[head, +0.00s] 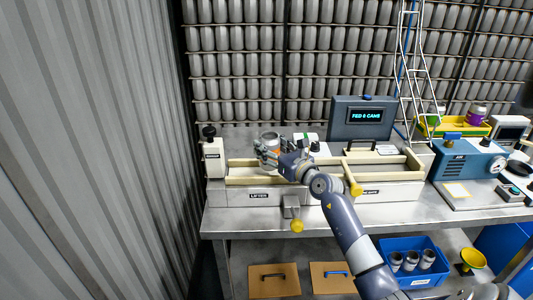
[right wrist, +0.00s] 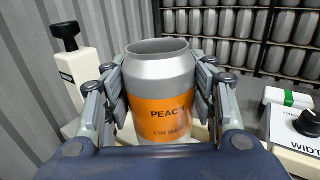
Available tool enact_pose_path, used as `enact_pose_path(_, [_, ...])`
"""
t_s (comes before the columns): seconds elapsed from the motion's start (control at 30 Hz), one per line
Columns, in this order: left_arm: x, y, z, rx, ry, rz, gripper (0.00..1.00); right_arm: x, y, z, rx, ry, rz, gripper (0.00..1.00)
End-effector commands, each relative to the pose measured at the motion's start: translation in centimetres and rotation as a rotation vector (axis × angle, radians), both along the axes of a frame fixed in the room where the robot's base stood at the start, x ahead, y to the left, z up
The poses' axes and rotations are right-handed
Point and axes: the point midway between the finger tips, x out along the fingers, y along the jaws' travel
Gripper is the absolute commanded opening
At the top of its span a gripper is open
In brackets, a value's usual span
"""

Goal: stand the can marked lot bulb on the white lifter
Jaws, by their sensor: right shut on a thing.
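An open-topped silver can (head: 268,138) with an orange label is between the fingers of my right gripper (head: 270,152). In the right wrist view the can (right wrist: 162,95) stands upright, its label reading PEACH; the smaller line below is too blurred to read surely. The fingers (right wrist: 160,100) are shut on its sides. The can is over the left part of the seamer (head: 235,197), above a front plate marked LIFTER (head: 259,195). The white lifter surface itself is hidden behind the can and gripper, so I cannot tell whether the can touches it. My left gripper is not in view.
A white post with a black knob (head: 213,155) stands left of the can. Cream rails (head: 345,186) run along the machine. A screen (head: 362,116) reads FED 6 CANS. A blue crate (head: 413,281) below holds several cans. A wire chute (head: 413,70) rises behind.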

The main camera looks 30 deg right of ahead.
Motion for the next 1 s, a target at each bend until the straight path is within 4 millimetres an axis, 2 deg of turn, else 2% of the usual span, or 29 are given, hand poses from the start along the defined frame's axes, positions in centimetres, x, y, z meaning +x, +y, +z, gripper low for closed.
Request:
enact_pose_path(0.17, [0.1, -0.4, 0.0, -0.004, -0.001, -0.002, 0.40, 1.5, 0.3, -0.2, 0.000, 0.000, 0.000, 0.40])
enact_pose_path(0.43, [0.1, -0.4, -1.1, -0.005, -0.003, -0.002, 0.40, 1.6, 0.3, -3.6, 0.000, 0.002, -0.001, 0.40])
enact_pose_path(0.83, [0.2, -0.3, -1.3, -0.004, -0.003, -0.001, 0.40, 1.5, 0.3, -4.1, 0.000, 0.001, 0.000, 0.40])
enact_pose_path(0.87, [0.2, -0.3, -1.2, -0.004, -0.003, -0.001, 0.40, 1.5, 0.3, -4.0, -0.001, 0.000, 0.000, 0.57])
enact_pose_path(0.93, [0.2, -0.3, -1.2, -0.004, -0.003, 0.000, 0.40, 1.5, 0.3, -3.9, 0.000, 0.001, 0.000, 0.72])
enact_pose_path(1.0, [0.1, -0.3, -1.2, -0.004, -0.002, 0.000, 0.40, 1.5, 0.3, -3.9, 0.000, 0.001, 0.000, 0.72])
